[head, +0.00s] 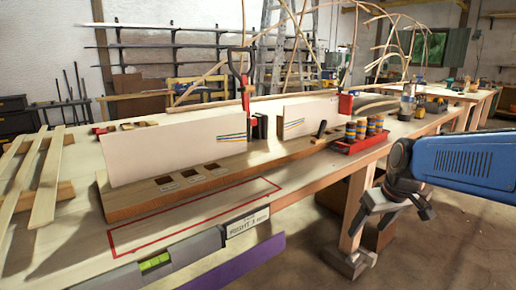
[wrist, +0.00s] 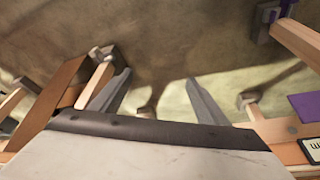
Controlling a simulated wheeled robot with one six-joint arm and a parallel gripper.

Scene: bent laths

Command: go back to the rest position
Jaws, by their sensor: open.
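My gripper (head: 399,222) hangs at the right of the head view, off the front edge of the workbench (head: 330,172) and over the floor. Its grey jaws are apart, with nothing between them. In the wrist view the two jaws (wrist: 160,80) stand wide apart over bare floor. My blue arm reaches in from the right edge of the head view.
The bench bears a slotted wooden block (head: 150,205), two pale upright boards (head: 180,145), a red tray (head: 345,145) of striped cylinders and a spirit level (head: 165,262). A bench leg (head: 356,205) stands close left of my gripper. Floor at the right is clear.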

